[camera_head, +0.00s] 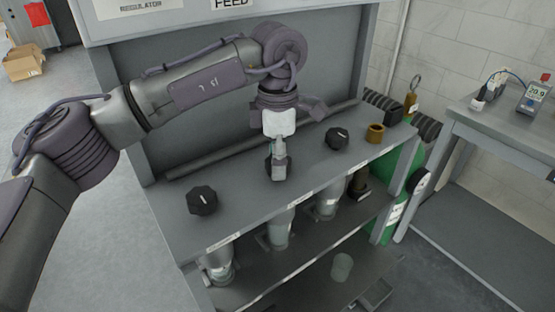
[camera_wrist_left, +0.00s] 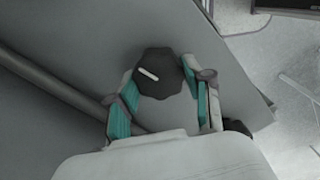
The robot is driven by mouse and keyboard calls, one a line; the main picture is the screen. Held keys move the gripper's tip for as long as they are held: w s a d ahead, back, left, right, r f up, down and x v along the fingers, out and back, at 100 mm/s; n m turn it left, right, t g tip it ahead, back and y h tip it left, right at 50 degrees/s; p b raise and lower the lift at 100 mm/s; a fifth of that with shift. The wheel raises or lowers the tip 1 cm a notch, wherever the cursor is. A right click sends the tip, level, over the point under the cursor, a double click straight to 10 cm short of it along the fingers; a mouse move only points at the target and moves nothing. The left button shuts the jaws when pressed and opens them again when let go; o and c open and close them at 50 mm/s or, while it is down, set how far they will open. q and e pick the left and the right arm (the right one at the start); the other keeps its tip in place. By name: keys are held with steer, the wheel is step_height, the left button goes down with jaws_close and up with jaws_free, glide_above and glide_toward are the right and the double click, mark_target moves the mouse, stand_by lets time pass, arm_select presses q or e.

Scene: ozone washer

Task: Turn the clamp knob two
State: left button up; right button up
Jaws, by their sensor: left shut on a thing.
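Three black fluted knobs stand on the grey bench top. The middle knob (camera_head: 269,168) is mostly hidden by my left gripper (camera_head: 278,173) in the head view. In the left wrist view this knob (camera_wrist_left: 158,73) shows its dark top with a slanted white mark. The gripper's teal-padded fingers (camera_wrist_left: 162,100) are on either side of it, shut on it. The left knob (camera_head: 202,201) and the right knob (camera_head: 337,138) stand free, apart from the gripper. My right gripper is in neither view.
The grey bench (camera_head: 239,218) has labels along its front edge and clear cylinders (camera_head: 279,229) below. A dark pipe (camera_head: 225,153) runs along the back. A brass fitting (camera_head: 375,133) stands at the right end. A side table (camera_head: 490,123) holds a meter (camera_head: 535,95).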

arm_select(q)
steer(key=m, duration=0.4)
steer(key=shift+w+r+m, duration=0.1)
steer(key=shift+r+m, duration=0.1)
steer(key=shift+m, duration=0.1)
steer(key=m, duration=1)
steer(key=shift+w+d, duration=0.1)
steer(key=m+p, duration=0.1)
steer(key=m, duration=0.3)
steer(key=shift+m, duration=0.4)
steer(key=o, duration=0.9)
steer(key=shift+o, duration=1.3)
steer(key=shift+f, duration=0.1)
